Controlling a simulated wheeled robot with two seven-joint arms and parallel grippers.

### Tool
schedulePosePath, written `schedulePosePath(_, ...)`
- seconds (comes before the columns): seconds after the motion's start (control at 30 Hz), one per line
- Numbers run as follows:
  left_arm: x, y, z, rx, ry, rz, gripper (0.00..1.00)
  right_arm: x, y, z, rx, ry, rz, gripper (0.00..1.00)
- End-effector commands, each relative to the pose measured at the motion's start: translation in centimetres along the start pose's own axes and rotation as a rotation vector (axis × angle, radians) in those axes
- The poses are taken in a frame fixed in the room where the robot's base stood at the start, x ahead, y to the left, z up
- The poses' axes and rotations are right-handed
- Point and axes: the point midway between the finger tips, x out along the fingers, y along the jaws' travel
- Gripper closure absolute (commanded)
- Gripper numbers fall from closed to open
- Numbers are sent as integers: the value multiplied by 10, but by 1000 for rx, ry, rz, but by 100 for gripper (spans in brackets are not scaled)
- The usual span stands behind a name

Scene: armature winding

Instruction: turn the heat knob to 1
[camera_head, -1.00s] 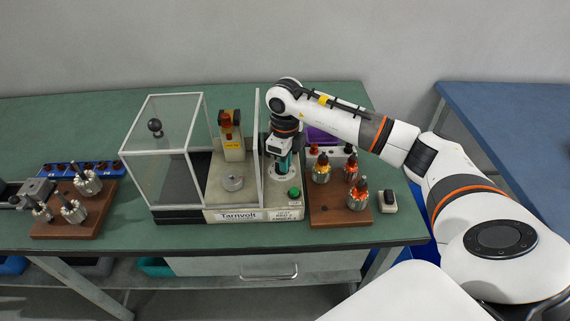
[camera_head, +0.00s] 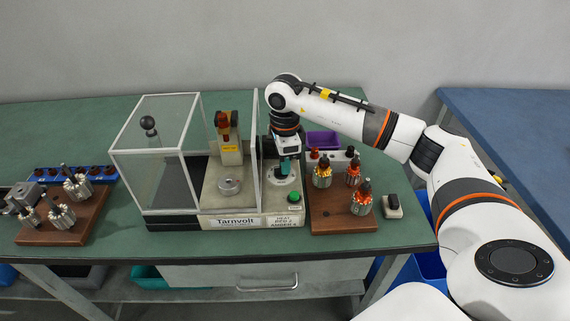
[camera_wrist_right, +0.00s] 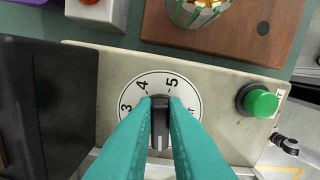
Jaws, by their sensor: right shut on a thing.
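The heat knob (camera_wrist_right: 160,122) is a dark bar with a white mark at its lower end, on a round white dial. The numbers 3, 4 and 5 show on the upper part of the dial (camera_wrist_right: 185,90); its lower part is hidden by my fingers. My right gripper (camera_wrist_right: 160,106) is shut on the knob, with teal fingers on both sides. In the head view my right gripper (camera_head: 285,166) points down onto the dial (camera_head: 283,181) at the right of the Tarnvolt machine (camera_head: 236,221). My left gripper is not in view.
A green button (camera_head: 294,197) sits in front of the dial. A clear guard (camera_head: 150,165) stands to the left, its right panel close to my gripper. A wooden rack (camera_head: 325,218) with several wound armatures stands right beside the machine. A switch box (camera_head: 393,206) lies further right.

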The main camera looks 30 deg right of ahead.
Motion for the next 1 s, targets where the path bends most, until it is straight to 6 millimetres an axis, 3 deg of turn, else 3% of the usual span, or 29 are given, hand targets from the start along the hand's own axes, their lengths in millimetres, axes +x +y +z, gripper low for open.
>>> schedulePosePath(0.47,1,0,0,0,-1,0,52,-1,0,-1,-16,3,2,100)
schedulePosePath(0.5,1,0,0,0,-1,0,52,-1,0,-1,-16,3,2,85)
schedulePosePath(0.63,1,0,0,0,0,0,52,-1,0,-1,-15,2,1,66)
schedulePosePath(1.0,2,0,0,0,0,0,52,-7,1,-1,-14,2,3,66)
